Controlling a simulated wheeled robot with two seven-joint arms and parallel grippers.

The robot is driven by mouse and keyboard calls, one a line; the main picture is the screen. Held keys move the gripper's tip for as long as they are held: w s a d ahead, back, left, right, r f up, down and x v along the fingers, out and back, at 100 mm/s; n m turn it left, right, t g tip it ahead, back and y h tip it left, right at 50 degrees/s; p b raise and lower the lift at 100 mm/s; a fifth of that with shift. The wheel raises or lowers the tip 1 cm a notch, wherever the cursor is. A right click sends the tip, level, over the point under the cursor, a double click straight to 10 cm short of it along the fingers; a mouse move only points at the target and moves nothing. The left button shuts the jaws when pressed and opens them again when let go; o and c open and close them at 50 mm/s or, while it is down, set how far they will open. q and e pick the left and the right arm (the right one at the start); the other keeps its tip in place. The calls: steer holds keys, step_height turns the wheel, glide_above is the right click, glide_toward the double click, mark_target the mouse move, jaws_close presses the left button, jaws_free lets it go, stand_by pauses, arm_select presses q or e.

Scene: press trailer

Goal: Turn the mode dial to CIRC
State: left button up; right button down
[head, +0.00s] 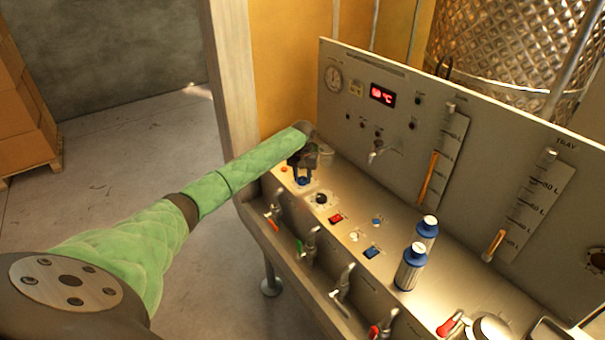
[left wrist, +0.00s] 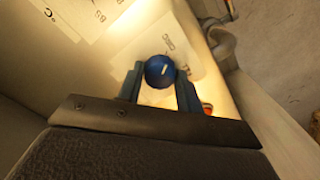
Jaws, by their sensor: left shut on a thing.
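A round blue dial knob (left wrist: 159,71) with a short white mark sits on a pale label plate (left wrist: 190,60) in the left wrist view. A short dark word is printed on the plate beside the knob; it is too blurred to read surely. My left gripper (left wrist: 160,88) is shut on the knob, one finger on each side. In the head view my left gripper (head: 303,170) reaches down to the console's far left end, and the blue knob (head: 303,182) shows just under the fingertips. My right gripper is not in view.
A black knob (head: 320,199) stands close to the right of the gripper. A red switch (head: 336,218), two blue-capped bottles (head: 411,268) and a row of taps (head: 309,243) are farther right and in front. The upright panel (head: 385,160) rises behind.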

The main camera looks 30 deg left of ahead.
mark_target(302, 178)
arm_select(q)
steer(key=shift+r+n, duration=0.1)
steer(key=shift+n, duration=0.5)
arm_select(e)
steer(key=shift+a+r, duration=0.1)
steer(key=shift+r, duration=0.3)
arm_select(q)
steer(key=o, duration=1)
steer(key=shift+r+b, duration=0.35)
steer(key=shift+r, duration=0.2)
steer(key=shift+r+b, duration=0.35)
steer(key=shift+r, duration=0.25)
step_height(302, 178, up, 4)
steer(key=shift+r+b, duration=0.25)
steer(key=shift+b, duration=0.65)
steer(key=shift+r, duration=0.45)
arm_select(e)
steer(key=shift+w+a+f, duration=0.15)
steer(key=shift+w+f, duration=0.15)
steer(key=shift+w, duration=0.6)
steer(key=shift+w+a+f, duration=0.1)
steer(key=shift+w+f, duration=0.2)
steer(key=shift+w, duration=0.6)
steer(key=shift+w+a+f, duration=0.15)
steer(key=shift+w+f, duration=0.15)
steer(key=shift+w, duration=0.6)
